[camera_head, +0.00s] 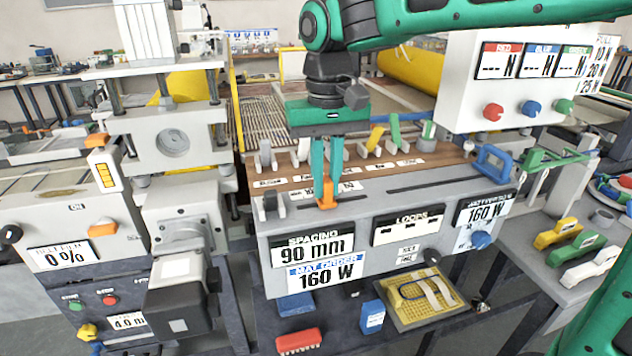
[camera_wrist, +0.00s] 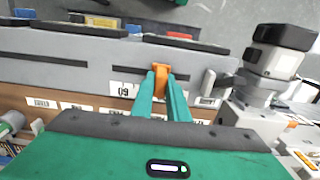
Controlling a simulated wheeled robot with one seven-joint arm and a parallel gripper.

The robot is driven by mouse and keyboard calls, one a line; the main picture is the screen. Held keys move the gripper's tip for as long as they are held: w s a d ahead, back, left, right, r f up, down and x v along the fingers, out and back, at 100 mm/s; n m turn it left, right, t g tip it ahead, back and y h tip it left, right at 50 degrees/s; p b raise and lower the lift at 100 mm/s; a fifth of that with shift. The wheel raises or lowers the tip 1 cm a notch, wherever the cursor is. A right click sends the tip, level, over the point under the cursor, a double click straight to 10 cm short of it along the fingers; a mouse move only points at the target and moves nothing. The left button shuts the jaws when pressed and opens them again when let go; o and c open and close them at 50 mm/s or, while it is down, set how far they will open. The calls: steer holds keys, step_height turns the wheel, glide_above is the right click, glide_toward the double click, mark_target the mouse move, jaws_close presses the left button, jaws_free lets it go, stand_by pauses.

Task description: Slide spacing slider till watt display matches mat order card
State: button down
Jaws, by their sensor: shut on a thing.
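My gripper (camera_head: 325,192) points down with its green fingers shut on the orange spacing slider (camera_head: 325,197). In the wrist view the slider (camera_wrist: 161,75) shows between the fingertips, in a dark slot on the grey console top. The spacing display (camera_head: 316,252) below it reads 90 mm. The mat order card (camera_head: 326,274) under that reads 160 W. The watt display (camera_head: 485,210) at the console's right end also reads 160 W; its small heading is hard to read. The slider's base is partly hidden by the fingers.
A blue handle (camera_head: 494,162) stands at the console's right end. Several clips stand along the brown strip (camera_head: 420,162) behind the slot. A grey machine (camera_head: 180,220) stands close on the left. A yellow tray (camera_head: 422,298) lies below.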

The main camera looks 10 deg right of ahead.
mark_target(326, 177)
steer(key=shift+a, duration=0.1)
steer(key=c, duration=1.7)
jaws_free()
steer(key=shift+r, duration=0.1)
step_height(326, 177, up, 11)
steer(key=shift+w+f, duration=0.1)
steer(key=shift+f, duration=0.1)
